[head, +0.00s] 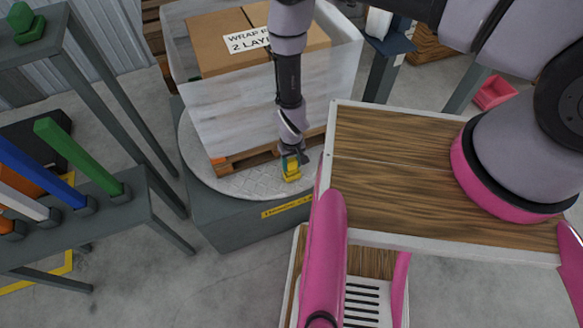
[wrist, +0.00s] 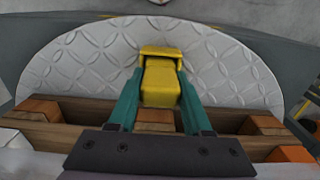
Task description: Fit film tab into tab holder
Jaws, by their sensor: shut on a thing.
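My gripper (wrist: 160,88) has teal fingers, one on each side of a yellow block-like piece (wrist: 161,85), and is shut on it. This piece appears to be the film tab; it has a wider yellow part at its far end. In the head view my gripper (head: 291,160) points down over the front of the round turntable plate (head: 240,187), with the yellow piece (head: 291,174) at its tip. I cannot tell whether the piece touches the plate. I cannot pick out the tab holder with certainty in either view.
A carton (head: 222,45) wrapped in clear film (head: 243,100) stands on a wooden pallet (head: 232,165) on the turntable, close behind my gripper. A dark post (head: 382,65) with a white roll (head: 378,22) stands at the back. A grey rack (head: 100,212) with coloured bars is at left.

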